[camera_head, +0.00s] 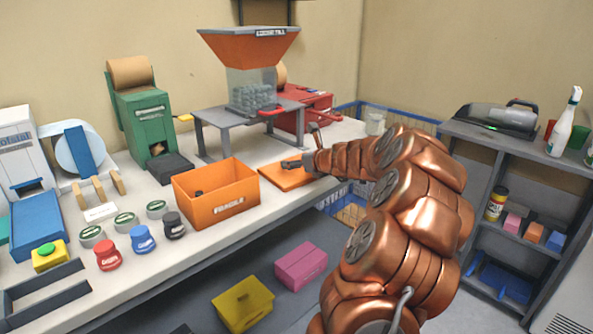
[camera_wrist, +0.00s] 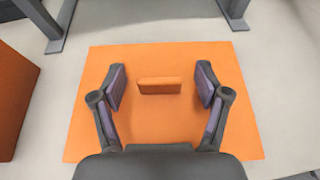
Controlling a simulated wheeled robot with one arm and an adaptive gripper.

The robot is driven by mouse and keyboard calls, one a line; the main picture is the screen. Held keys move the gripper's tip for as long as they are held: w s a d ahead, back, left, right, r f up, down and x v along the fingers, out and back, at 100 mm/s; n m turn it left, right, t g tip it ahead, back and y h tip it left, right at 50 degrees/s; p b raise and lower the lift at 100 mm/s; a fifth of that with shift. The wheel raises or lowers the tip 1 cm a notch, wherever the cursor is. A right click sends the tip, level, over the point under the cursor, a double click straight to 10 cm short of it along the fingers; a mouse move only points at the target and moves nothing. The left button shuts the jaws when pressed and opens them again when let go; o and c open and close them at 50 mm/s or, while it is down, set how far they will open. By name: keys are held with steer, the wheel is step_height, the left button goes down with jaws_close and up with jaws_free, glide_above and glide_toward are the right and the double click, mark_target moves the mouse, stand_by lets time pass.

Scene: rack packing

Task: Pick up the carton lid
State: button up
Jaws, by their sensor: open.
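The carton lid (camera_wrist: 160,125) is a flat orange square with a small raised orange handle (camera_wrist: 159,85) in its middle. In the head view the lid (camera_head: 285,180) lies flat on the table, right of the orange carton. My gripper (camera_wrist: 160,86) is open over the lid, with one finger on each side of the handle and a gap on both sides. In the head view my gripper (camera_head: 300,163) covers part of the lid. The carton (camera_head: 215,192), marked FRAGILE, stands open with a small dark item inside.
A hopper on a grey stand (camera_head: 250,110) rises behind the lid, its legs close to the lid's far edge. A green paper dispenser (camera_head: 146,120) and a red machine (camera_head: 305,108) stand at the back. Several jars (camera_head: 142,240) stand left of the carton.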

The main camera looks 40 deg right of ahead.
steer(key=shift+c, duration=0.2)
steer(key=c, duration=1.2)
steer(key=shift+o, duration=0.2)
